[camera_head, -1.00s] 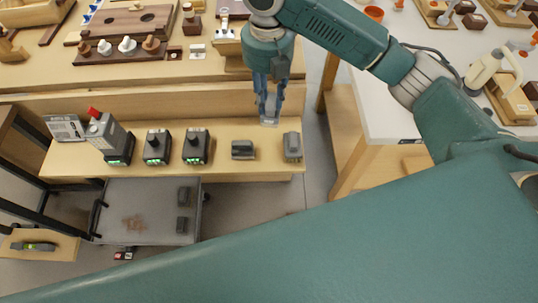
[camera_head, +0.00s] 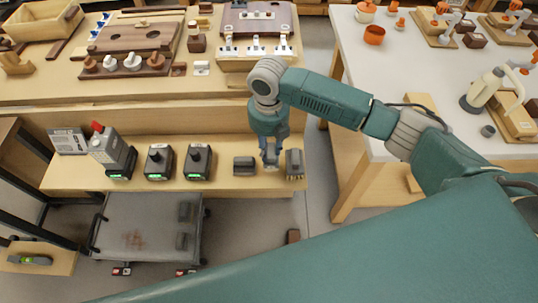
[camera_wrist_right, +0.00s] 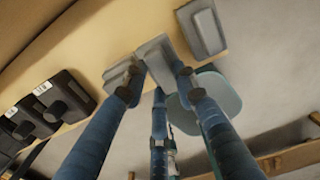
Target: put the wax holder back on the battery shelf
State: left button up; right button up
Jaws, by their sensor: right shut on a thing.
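The battery shelf (camera_head: 225,182) is a pale wooden board below the bench in the head view. My right gripper (camera_head: 270,160) is over its right part, pointing down, between two dark grey blocks. In the right wrist view, the gripper (camera_wrist_right: 157,84) is shut on a flat light grey piece, which I take to be the wax holder (camera_wrist_right: 158,58). It sits between the two blocks, close to the left one. I cannot tell whether it touches the shelf. In the head view the fingers mostly hide it. My left gripper is not in view.
A left grey block (camera_head: 244,166) and a right grey block (camera_head: 294,163) flank the gripper closely. Several black chargers with green lights (camera_head: 198,162) stand further left. The bench edge (camera_head: 170,100) rises behind. A grey cart (camera_head: 145,245) stands below, and a white table (camera_head: 385,60) is on the right.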

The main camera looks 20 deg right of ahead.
aim_at(269, 151)
jog(key=shift+f, duration=2.1)
jog(key=shift+f, duration=0.1)
jog(key=o, duration=1.1)
notch_tip(269, 151, up, 12)
jog(key=shift+r, duration=0.15)
